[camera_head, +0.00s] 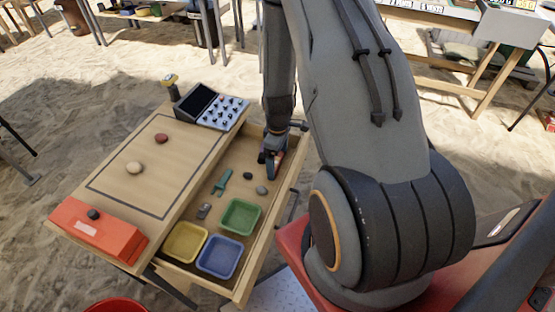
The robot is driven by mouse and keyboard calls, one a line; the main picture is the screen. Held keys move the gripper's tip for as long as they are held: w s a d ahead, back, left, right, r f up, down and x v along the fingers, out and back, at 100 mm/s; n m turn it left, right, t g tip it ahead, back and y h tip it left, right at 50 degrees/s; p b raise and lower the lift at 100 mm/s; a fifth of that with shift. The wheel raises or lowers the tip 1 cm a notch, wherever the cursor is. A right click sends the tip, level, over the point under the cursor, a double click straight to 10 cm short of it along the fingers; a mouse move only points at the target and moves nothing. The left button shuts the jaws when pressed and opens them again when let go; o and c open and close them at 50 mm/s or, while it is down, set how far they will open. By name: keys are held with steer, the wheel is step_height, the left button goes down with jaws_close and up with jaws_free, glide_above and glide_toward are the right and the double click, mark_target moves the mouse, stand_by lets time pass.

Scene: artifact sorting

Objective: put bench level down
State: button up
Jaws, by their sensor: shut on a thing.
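My gripper (270,170) points down over the far end of the open drawer (240,288). It is shut on a small reddish thing, taken to be the bench level (279,158). The gripper's fingers and the arm hide part of it, and I cannot tell whether it touches the drawer floor. A green tool (221,182), two dark stones (262,190) and a small grey object (204,211) lie in the drawer nearer the front.
Green (240,216), yellow (186,242) and blue (219,257) trays fill the drawer's front. The tabletop (150,190) holds two stones within a dark outline, an orange box (98,230) at front left and a control panel (211,106) behind. Much of the outlined area is bare.

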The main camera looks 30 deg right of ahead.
steer(key=o, duration=0.8)
steer(key=shift+f, duration=0.1)
step_height(320, 180, up, 13)
step_height(320, 180, up, 12)
steer(key=f+m, duration=0.1)
steer(key=m, duration=0.4)
glide_above(277, 163)
steer(key=s+a, duration=0.6)
steer(key=s+a+r+m, duration=0.1)
steer(key=s+r, duration=0.1)
steer(key=s, duration=0.1)
steer(key=s+a+r+m, duration=0.2)
steer(key=s+r, duration=0.1)
steer(key=s+a+r+m, duration=0.1)
steer(key=s+r, duration=0.1)
steer(key=s, duration=0.1)
steer(key=shift+a+r, duration=0.15)
steer(key=shift+r, duration=0.05)
steer(key=shift+n, duration=0.7)
steer(key=a+p, duration=0.1)
steer(key=a+r+p, duration=0.1)
steer(key=a, duration=0.1)
steer(key=a+r+p, duration=0.1)
steer(key=p, duration=0.1)
steer(key=shift+s+a+r, duration=0.1)
steer(key=shift+a+r, duration=0.15)
steer(key=shift+a, duration=0.1)
